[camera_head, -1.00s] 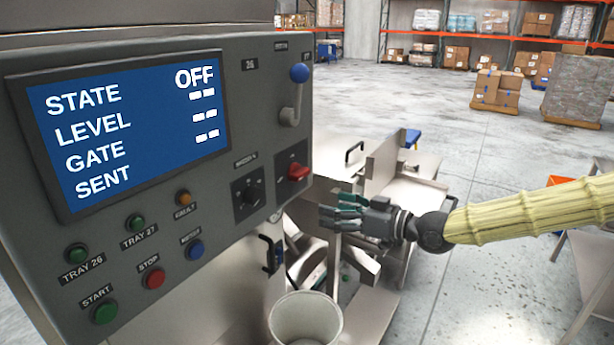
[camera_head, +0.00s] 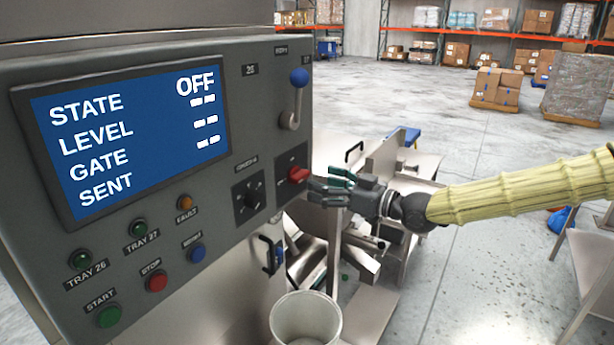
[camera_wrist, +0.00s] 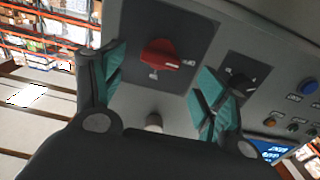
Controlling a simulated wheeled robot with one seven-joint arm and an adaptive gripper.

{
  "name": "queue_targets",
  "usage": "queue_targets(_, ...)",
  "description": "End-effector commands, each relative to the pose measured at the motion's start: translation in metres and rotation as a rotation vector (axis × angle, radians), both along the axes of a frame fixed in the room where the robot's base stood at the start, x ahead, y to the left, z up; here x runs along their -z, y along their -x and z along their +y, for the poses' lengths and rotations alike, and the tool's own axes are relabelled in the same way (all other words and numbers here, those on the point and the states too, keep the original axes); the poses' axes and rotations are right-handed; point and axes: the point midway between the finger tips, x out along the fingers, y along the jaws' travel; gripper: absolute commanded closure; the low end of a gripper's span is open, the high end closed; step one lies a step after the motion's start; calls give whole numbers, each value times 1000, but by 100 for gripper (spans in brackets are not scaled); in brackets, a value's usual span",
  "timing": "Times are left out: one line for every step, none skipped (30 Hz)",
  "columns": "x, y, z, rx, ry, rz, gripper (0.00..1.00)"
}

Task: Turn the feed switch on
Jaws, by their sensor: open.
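The feed switch appears to be the red rotary knob (camera_head: 298,174) at the right edge of the grey control panel (camera_head: 262,120). In the wrist view the red knob (camera_wrist: 161,54) sits on a dark plate, ahead of and between the fingers. My gripper (camera_head: 322,186) is open and empty, with its teal-padded fingertips just right of the knob. In the wrist view my gripper (camera_wrist: 160,85) shows a finger on either side of the knob. I cannot tell whether a fingertip touches it. The screen (camera_head: 135,135) reads STATE OFF.
A black selector (camera_head: 250,198) sits left of the red knob, and a blue-tipped lever (camera_head: 297,92) above it. Lit-style buttons, including green START (camera_head: 109,316) and red STOP (camera_head: 156,281), fill the lower panel. A pale bin (camera_head: 305,320) stands below. Metal chutes lie behind my gripper.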

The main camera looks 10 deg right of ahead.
Motion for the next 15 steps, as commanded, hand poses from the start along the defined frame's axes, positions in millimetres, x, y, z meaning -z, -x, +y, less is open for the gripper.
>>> queue_targets(0,-4,4,-1,2,4,27)
queue_targets(-1,-6,7,-2,2,2,27)
queue_targets(-1,-9,10,-2,3,1,27)
queue_targets(-1,-11,12,-2,3,1,27)
queue_targets(-1,-14,14,-1,2,2,27)
queue_targets(-1,-17,17,-1,2,2,27)
queue_targets(0,-19,20,-1,2,2,27)
queue_targets(0,-21,22,-2,2,2,27)
queue_targets(-1,-24,25,-1,1,1,27)
queue_targets(-1,-26,26,-1,1,1,27)
queue_targets(-1,-28,28,-1,1,1,27)
queue_targets(0,-31,30,0,1,2,27)
queue_targets(0,-32,32,0,1,1,27)
queue_targets(0,-34,33,0,1,1,27)
queue_targets(0,-35,35,0,1,1,27)
